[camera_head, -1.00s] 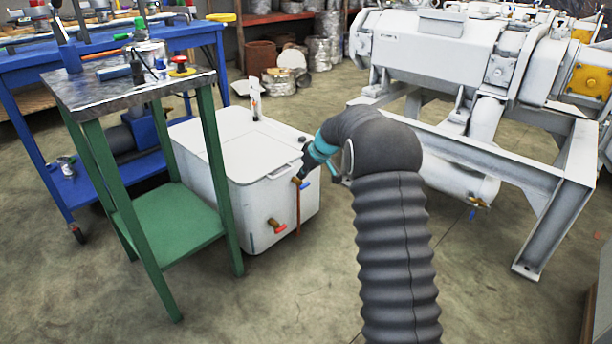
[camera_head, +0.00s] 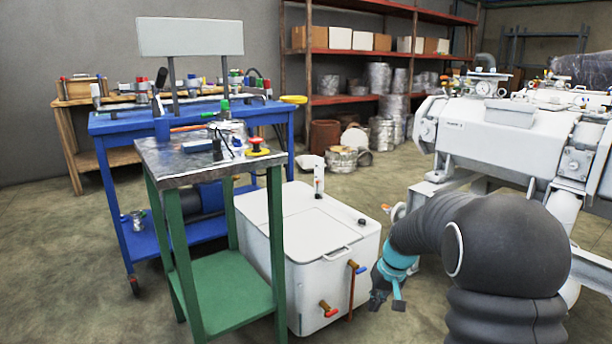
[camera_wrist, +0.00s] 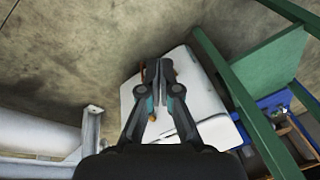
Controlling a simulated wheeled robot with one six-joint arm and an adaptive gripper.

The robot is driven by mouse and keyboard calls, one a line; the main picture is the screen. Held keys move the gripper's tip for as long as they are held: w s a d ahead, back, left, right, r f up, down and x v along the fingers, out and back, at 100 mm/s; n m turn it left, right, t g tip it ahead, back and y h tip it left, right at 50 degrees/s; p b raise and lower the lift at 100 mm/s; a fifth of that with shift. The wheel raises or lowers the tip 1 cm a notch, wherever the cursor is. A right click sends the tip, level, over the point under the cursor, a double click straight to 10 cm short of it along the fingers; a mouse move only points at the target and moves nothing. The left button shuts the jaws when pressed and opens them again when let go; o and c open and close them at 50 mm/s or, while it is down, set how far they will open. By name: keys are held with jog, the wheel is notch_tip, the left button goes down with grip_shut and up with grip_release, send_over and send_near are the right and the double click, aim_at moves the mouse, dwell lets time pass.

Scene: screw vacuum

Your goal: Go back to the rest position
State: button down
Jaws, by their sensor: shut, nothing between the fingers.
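My gripper (camera_wrist: 160,84) points down in the wrist view, its two dark fingers together and empty. Below it in that view are the white tank (camera_wrist: 205,100) and the concrete floor. In the head view my gripper (camera_head: 385,300) hangs at the end of my dark, sleeved arm, by the right side of the white tank (camera_head: 300,240). The arm hides part of the floor and of the machine behind it. I cannot tell from the head view whether the gripper touches the tank.
A green-legged table (camera_head: 225,290) stands left of the tank, with a blue workbench (camera_head: 115,125) behind it. The white vacuum machine (camera_head: 490,130) on its frame stands at the right. Red shelves (camera_head: 350,48) line the back. Open floor (camera_head: 85,300) lies at front left.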

jog(key=s+r+t+p, duration=0.1)
jog(key=s+r+p, duration=0.1)
jog(key=s+r, duration=0.5)
jog(key=s+a+r+t+h+p, duration=0.1)
jog(key=s+r, duration=0.6)
jog(key=s, duration=0.7)
jog(key=s+r+t+h+p, duration=0.1)
jog(key=s+r+p, duration=0.2)
jog(key=s+r, duration=0.4)
jog(key=shift+s+a+m+t, duration=0.3)
jog(key=shift+s+a+t, duration=0.1)
jog(key=shift+s, duration=1.75)
